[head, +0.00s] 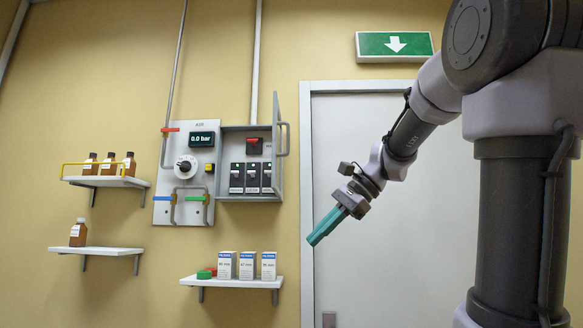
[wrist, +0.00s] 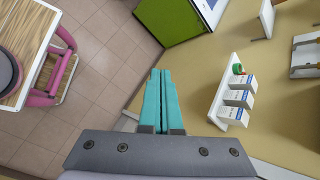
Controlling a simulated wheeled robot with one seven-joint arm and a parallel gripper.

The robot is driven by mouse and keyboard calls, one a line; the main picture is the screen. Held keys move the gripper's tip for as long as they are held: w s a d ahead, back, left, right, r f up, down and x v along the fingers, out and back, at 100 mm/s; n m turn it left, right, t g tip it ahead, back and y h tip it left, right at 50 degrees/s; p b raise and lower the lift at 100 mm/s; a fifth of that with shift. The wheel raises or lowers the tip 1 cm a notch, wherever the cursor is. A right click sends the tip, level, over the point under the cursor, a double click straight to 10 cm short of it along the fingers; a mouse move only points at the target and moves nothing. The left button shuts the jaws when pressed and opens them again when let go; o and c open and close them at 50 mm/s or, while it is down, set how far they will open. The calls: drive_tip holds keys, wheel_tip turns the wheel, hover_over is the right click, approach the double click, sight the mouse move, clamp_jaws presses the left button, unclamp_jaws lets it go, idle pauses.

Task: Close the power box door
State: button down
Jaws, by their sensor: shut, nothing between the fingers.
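The power box (head: 224,165) is a grey wall cabinet with a red switch and several black breakers inside. Its door (head: 278,148) is hinged on the right, stands open and sticks out from the wall, with a handle (head: 287,139) on its outer side. My gripper (head: 312,240) has teal fingers and is shut and empty. It is in front of the grey room door, right of and lower than the power box, apart from it. In the wrist view the teal fingers (wrist: 161,72) are together, and I cannot clearly make out the power box there.
A panel (head: 183,210) with gauge, dial and valves is left of the box. A low shelf (head: 250,284) with white cartons (head: 227,264) is beneath it. Two shelves with brown bottles (head: 109,163) are at left. The wrist view shows a pink chair (wrist: 60,70) and a green cabinet (wrist: 165,20).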

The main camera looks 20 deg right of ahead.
drive_tip(key=w+d+r+m+t+y, duration=0.1)
drive_tip(key=w+d+r+m+y, duration=0.4)
drive_tip(key=r, duration=0.4)
drive_tip(key=w+d+r+m+y, duration=0.35)
drive_tip(key=w+r, duration=0.35)
drive_tip(key=r, duration=0.3)
drive_tip(key=x, duration=1.2)
drive_tip(key=shift+a+n, duration=0.25)
drive_tip(key=shift+n, duration=0.1)
drive_tip(key=shift+y, duration=0.25)
